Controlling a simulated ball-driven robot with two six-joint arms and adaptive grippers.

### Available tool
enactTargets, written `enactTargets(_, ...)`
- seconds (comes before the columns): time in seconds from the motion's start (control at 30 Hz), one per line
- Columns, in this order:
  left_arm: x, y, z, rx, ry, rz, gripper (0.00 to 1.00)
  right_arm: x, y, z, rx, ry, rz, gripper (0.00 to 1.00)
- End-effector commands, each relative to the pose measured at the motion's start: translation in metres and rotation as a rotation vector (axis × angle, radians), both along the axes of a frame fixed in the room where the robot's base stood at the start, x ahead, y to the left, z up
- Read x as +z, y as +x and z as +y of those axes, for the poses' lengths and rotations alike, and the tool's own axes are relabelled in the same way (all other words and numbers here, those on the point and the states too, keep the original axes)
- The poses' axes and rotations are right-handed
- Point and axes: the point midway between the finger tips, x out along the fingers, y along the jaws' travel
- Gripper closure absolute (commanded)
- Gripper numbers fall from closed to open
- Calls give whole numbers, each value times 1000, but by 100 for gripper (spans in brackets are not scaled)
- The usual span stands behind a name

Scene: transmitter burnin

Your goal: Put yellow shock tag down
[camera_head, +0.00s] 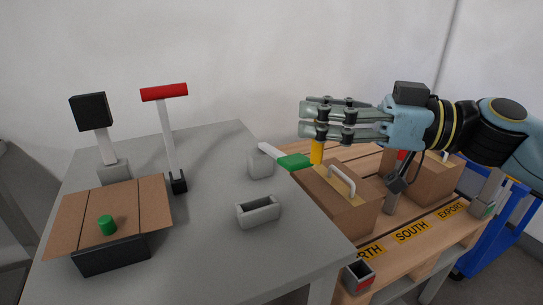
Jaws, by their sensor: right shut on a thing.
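My right gripper (313,118) reaches in from the right, above the far left part of the wooden pallet. It is shut on the yellow shock tag (317,151), which hangs upright below the fingers. The tag's upper end is hidden by the fingers. Its lower end is close to a green piece (293,162) and the back of a cardboard box (337,208) with a white handle; I cannot tell whether it touches either. My left gripper is out of view.
The grey table (210,240) bears an open carton (110,262), a small grey tray (259,211), a grey block (260,166) and a red-topped post (167,125). The pallet (408,252) has another box (434,182) and yellow labels.

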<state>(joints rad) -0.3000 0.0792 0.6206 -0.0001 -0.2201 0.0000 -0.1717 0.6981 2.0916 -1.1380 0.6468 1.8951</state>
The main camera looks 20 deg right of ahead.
Motion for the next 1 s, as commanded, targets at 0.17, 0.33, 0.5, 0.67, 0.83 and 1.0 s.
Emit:
enactTargets(0.17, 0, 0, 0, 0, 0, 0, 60, -1, 14, -14, -74, -1, 1, 74)
enactTargets(0.33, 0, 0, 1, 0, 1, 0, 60, -25, 56, -61, -291, 2, 2, 74)
enactTargets(0.5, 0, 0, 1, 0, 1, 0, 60, -66, 99, -117, -552, 5, 3, 74)
enactTargets(0.67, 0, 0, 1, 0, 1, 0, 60, -105, 122, -150, -723, 6, 5, 74)
enactTargets(0.83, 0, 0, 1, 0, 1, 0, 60, -128, 133, -162, -803, 8, 6, 74)
enactTargets(1.0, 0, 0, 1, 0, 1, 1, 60, -146, 141, -165, -852, 6, 5, 74)
